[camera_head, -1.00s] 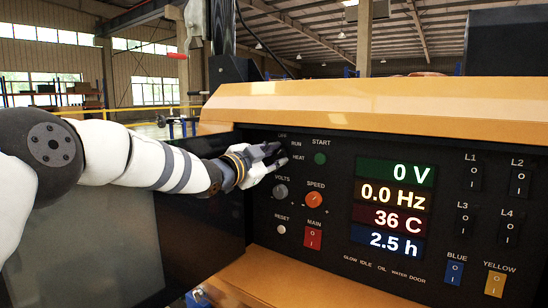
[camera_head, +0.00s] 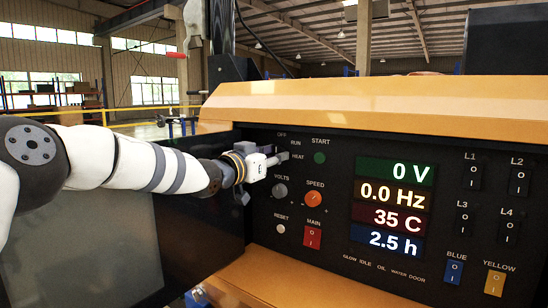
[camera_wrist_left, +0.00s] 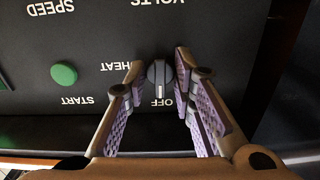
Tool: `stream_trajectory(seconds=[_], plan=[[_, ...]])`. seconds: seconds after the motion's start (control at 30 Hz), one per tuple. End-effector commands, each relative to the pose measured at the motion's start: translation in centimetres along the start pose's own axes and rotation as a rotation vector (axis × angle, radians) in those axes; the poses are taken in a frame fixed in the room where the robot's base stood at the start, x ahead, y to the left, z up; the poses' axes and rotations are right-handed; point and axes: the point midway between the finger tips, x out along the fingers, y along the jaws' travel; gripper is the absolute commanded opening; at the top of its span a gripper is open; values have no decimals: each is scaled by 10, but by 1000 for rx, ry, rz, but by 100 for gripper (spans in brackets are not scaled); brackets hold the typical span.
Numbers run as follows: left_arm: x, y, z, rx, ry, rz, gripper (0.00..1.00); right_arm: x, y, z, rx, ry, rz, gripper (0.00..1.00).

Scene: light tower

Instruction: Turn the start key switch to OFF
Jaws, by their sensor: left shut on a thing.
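The start key switch (camera_wrist_left: 159,76) is a small dark round knob with a pale pointer line, seen upside down in the left wrist view. Its line points toward the OFF label (camera_wrist_left: 160,102). My left gripper (camera_wrist_left: 160,69) is shut on the knob, one finger on each side. The RUN label is hidden there behind a finger. In the head view my left gripper (camera_head: 278,158) reaches the panel's upper left corner and covers the knob. The OFF, RUN and HEAT labels show around it. My right gripper is not in view.
The green START button (camera_head: 320,158) and the orange SPEED knob (camera_head: 314,198) sit to the right. The VOLTS knob (camera_head: 280,190) lies just below my gripper. The yellow hood edge (camera_head: 370,108) overhangs the panel.

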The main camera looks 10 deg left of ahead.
Motion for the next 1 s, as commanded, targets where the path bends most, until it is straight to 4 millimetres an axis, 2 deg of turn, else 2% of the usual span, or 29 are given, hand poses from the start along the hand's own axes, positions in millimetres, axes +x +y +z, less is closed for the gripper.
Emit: stream_trajectory(seconds=[0.67,0.7,1.0], plan=[[0,0,3,-58,-6,0,0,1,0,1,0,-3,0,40],[0,0,3,-58,-6,0,28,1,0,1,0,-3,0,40],[-2,0,2,-55,-3,0,28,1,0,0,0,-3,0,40]])
